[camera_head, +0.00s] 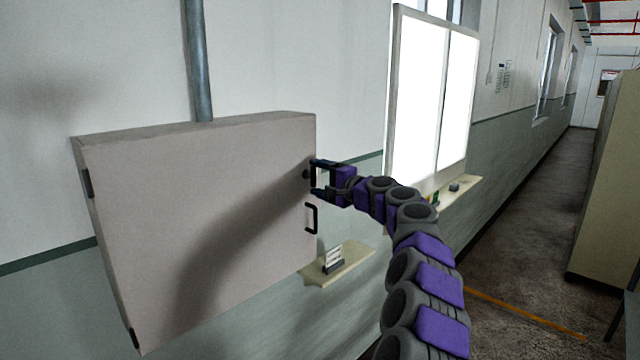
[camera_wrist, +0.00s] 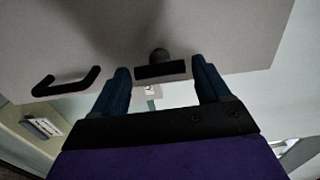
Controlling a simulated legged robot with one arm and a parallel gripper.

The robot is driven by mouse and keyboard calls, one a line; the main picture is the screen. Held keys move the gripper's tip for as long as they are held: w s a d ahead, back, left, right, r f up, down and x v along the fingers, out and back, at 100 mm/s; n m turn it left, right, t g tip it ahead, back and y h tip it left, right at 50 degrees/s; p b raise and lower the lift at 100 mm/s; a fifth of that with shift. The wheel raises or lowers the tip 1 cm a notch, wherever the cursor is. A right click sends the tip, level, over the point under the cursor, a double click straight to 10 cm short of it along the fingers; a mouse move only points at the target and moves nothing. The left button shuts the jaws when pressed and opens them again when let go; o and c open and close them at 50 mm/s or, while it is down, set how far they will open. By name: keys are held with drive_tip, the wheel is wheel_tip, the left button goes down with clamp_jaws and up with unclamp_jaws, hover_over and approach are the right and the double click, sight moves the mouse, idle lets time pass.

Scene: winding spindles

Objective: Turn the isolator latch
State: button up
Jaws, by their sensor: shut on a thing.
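The isolator latch is a short black bar (camera_wrist: 161,71) on a round black hub, on the grey cabinet door (camera_head: 170,200) near its right edge. The fingers partly hide the latch in the head view. A black door handle (camera_head: 312,219) is below the latch; it also shows at the left in the wrist view (camera_wrist: 66,83). The door looks closed.
A small ledge (camera_head: 350,268) with a card holder (camera_head: 333,259) sits below the cabinet's right side. A pipe (camera_head: 198,60) rises from the cabinet top. A bright white panel (camera_head: 430,100) is right of my gripper. Open floor (camera_head: 530,240) lies to the right, with a beige cabinet (camera_head: 605,190) beyond.

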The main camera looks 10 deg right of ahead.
drive_tip(key=shift+f, duration=0.2)
drive_tip(key=o, duration=1)
drive_tip(key=shift+a, duration=0.1)
drive_tip(key=shift+r, duration=0.1)
drive_tip(key=p+v, duration=0.1)
drive_tip(key=v, duration=1.6)
drive_tip(key=shift+d, duration=0.2)
